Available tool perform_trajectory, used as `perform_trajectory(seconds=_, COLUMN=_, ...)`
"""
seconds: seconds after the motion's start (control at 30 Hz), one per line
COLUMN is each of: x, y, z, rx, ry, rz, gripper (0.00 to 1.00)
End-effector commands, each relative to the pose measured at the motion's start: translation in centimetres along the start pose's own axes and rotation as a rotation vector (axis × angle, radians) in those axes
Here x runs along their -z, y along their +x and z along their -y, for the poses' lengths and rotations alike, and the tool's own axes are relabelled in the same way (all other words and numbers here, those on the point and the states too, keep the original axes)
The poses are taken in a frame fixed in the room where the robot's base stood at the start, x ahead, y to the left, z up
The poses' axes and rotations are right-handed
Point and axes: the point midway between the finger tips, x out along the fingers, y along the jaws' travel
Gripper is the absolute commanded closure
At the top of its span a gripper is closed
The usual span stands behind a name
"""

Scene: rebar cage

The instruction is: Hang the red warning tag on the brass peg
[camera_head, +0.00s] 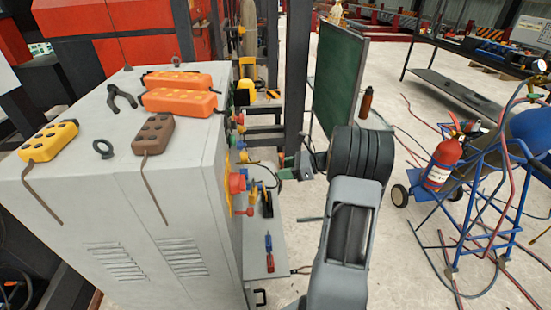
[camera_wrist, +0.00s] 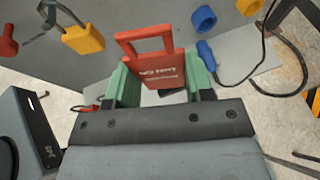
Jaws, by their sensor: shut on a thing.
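My gripper (camera_wrist: 155,88) is shut on the red warning tag (camera_wrist: 158,66), held between its green fingertips in the wrist view. The tag has pale lettering and an open rectangular loop at its far end. The loop is clear of the grey panel's fittings, with nothing seen through it but panel. In the head view my gripper (camera_head: 291,160) is to the right of the cabinet's fitted side; the tag cannot be made out there. I cannot pick out the brass peg with certainty in either view.
In the wrist view, a yellow padlock (camera_wrist: 83,40) hangs left of the tag. A blue ring (camera_wrist: 204,18) and a blue-handled cord (camera_wrist: 207,55) are at right. In the head view the grey cabinet (camera_head: 75,190) carries orange and yellow boxes; a gas-bottle trolley (camera_head: 480,200) stands right.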

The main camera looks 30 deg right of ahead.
Motion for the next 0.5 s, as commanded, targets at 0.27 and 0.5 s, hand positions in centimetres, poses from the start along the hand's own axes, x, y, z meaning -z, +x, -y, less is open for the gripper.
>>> perform_trajectory(seconds=0.27, x=-0.2, y=1.1, z=-0.3, rx=-0.005, ry=-0.002, rz=0.000, gripper=0.74)
perform_trajectory(seconds=0.5, x=-0.6, y=2.5, z=-0.7, rx=-0.007, ry=-0.003, rz=0.000, gripper=0.74)
